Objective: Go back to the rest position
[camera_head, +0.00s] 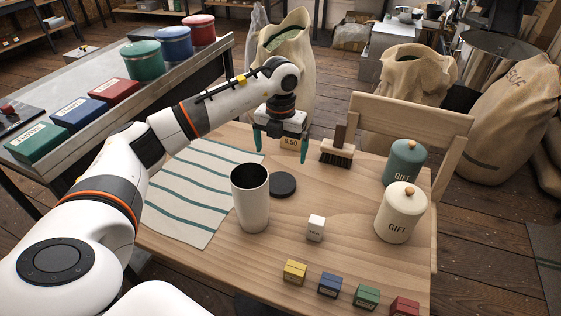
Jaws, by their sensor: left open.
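My left arm reaches in from the left, over the striped cloth (190,215). My left gripper (281,146) points down over the far edge of the wooden table (330,220), its two teal fingers apart. A small tan card (291,142) marked 6.50 shows between the fingers; I cannot tell whether they touch it, but they are not closed on it. My right gripper is not in view.
A tall white cup (251,200), black lid (283,185), white TEA cube (316,228), brush (338,152), teal canister (405,164), cream canister (401,216) and several small coloured boxes (330,284) stand on the table. A chair back (408,128) and sacks (512,120) stand beyond.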

